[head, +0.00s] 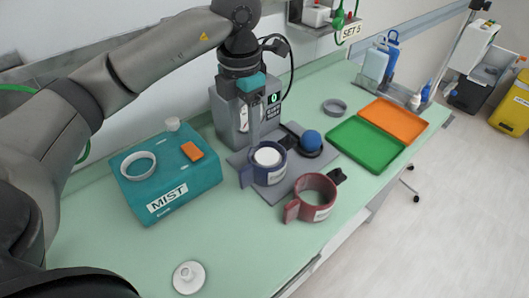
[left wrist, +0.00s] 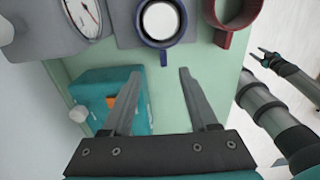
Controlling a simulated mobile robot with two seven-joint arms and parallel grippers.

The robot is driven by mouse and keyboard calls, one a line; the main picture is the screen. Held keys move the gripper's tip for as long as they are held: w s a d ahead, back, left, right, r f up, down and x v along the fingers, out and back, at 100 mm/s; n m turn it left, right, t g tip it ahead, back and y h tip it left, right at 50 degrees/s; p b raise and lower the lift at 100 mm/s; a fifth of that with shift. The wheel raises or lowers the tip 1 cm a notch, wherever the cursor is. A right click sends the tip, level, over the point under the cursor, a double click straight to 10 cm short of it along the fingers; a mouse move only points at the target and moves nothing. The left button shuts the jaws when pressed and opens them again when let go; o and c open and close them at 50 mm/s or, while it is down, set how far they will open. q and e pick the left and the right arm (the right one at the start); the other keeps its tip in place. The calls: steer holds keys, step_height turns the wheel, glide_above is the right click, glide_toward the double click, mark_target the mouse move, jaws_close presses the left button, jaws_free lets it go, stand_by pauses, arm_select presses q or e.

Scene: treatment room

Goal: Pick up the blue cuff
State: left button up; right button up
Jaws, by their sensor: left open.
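The blue cuff (head: 250,176) is a dark blue ring with a side tab and a pale label. It stands on the grey base plate around a white round top. In the left wrist view the blue cuff (left wrist: 163,42) is at the top centre, its tab pointing towards my fingers. My left gripper (head: 255,122) hangs above and just behind the cuff in the head view. In the left wrist view the left gripper (left wrist: 160,73) is open, with nothing between its fingers. My right gripper (left wrist: 263,58) shows small at the right of that view; its jaw state is unclear.
A red cuff (head: 305,205) stands close to the right. A teal MIST box (head: 190,190) is left, a grey gauge unit (head: 228,125) behind. The front-left bench is mostly clear.

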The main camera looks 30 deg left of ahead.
mark_target(250, 165)
arm_select(q)
steer(key=f, duration=0.8)
steer(key=shift+s+d+b, duration=0.1)
steer(key=shift+s+b, duration=0.1)
steer(key=shift+b, duration=0.2)
steer(key=shift+w+d+f, duration=0.1)
steer(key=shift+f, duration=1.35)
steer(key=shift+w+d+f, duration=0.1)
steer(key=shift+f, duration=1.3)
jaws_close()
steer(key=shift+r, duration=0.1)
